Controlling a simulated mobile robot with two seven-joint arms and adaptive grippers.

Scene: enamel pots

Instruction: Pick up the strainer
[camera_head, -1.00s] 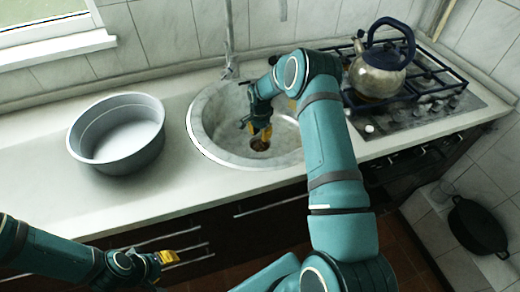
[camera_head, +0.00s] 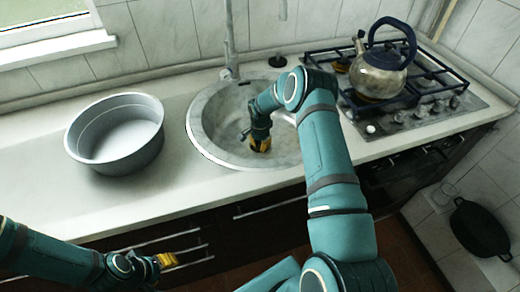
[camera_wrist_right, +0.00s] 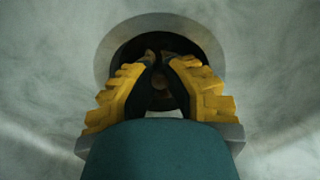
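The strainer (camera_wrist_right: 162,102) is a dark round piece with a brownish middle, down in the drain of the sink (camera_head: 203,135). In the right wrist view it shows between and behind my fingers, partly hidden by them. In the head view my right gripper (camera_head: 260,146) reaches down to the drain and covers it. In the right wrist view its two yellow-backed fingers (camera_wrist_right: 160,62) stand over the strainer with a narrow gap between the tips. I cannot tell whether they touch it. My left gripper (camera_head: 168,260) is in front of the counter, away from the sink, seemingly empty.
A grey round pan (camera_head: 115,165) stands on the counter left of the sink. The faucet (camera_head: 229,50) rises behind the sink. A kettle (camera_head: 380,72) stands on the gas hob (camera_head: 425,100) at right. A dark pot (camera_head: 478,228) is low at the far right.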

